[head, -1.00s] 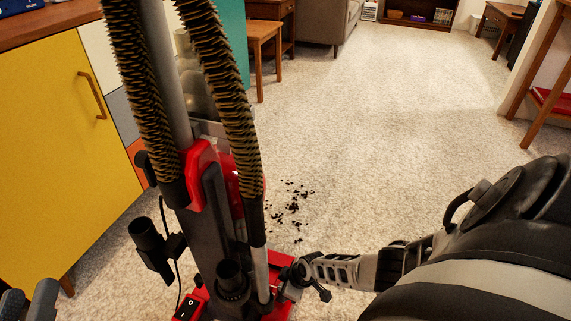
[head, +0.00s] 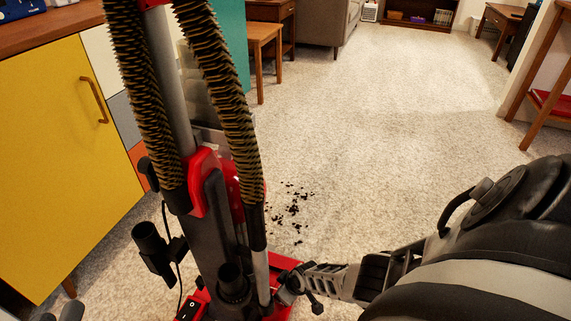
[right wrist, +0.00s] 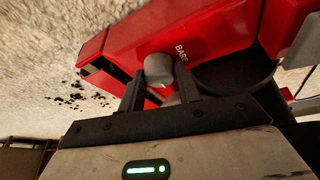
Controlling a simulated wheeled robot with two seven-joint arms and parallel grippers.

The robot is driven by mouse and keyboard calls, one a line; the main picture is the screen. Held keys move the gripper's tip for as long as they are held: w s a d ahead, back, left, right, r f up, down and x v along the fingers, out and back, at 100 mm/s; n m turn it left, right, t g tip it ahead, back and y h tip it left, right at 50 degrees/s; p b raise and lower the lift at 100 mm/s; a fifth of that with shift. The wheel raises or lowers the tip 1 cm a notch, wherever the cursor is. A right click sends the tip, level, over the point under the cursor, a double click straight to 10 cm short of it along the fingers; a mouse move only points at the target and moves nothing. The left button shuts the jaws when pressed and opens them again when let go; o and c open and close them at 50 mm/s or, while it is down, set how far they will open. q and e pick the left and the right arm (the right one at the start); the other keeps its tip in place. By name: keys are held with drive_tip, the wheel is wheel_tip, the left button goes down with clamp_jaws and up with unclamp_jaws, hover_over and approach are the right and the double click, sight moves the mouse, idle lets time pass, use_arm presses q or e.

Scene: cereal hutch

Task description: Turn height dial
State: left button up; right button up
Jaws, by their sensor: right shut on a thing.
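The red upright vacuum (head: 203,185) stands at the left in the head view, with its red base (head: 285,262) on the carpet. The height dial (right wrist: 158,68) is a round grey knob on the red base in the right wrist view, beside the printed word "BARE". My right gripper (right wrist: 160,80) is shut on the dial, one finger on each side. In the head view my right gripper (head: 289,287) is low at the base's right side. My left gripper (head: 60,315) shows only its fingertips at the bottom left edge, apart and with nothing between them.
Dark debris (head: 291,205) lies on the carpet behind the vacuum. A yellow cabinet (head: 60,170) stands close at the left. Two ribbed hoses run up the vacuum. The carpet (head: 390,130) is open at the middle and right, with a wooden table (head: 265,50) farther back.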

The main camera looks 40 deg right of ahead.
use_arm(q)
drive_tip(key=shift+s+f+g, duration=0.25)
drive_tip(key=shift+f+g, duration=0.1)
drive_tip(key=shift+g, duration=0.05)
use_arm(e)
drive_tip(key=shift+a+m+h, duration=0.1)
drive_tip(key=shift+m+h, duration=0.2)
drive_tip(key=shift+m, duration=0.4)
drive_tip(key=o, duration=1)
drive_tip(key=shift+c, duration=0.2)
